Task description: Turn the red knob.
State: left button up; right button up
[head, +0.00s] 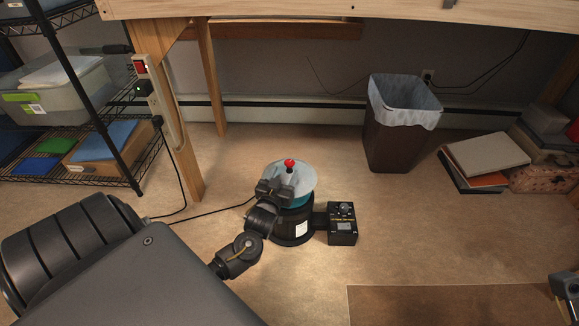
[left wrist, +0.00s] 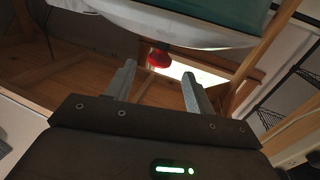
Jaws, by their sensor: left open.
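The red knob (head: 289,163) is a small ball on a short dark stem above a pale round disc (head: 302,176). The disc tops a round teal and black device (head: 292,228) on the floor. My left gripper (head: 275,186) is open at the near side of the disc, just below the knob in the head view. In the left wrist view the red knob (left wrist: 158,58) shows in the gap between the open fingers (left wrist: 158,72), near the tips; I see no contact. Part of what looks like my right gripper (head: 567,289) shows at the right edge.
A black box with a dial (head: 342,223) is joined to the device's right side. A lined waste bin (head: 398,125) stands behind it. A wooden table leg (head: 181,130) and a wire shelf (head: 90,120) are at left. The floor between is clear.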

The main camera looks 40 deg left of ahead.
aim_at(288, 166)
pick_arm(q)
jog(key=b+x, duration=0.2)
jog(key=x, duration=0.4)
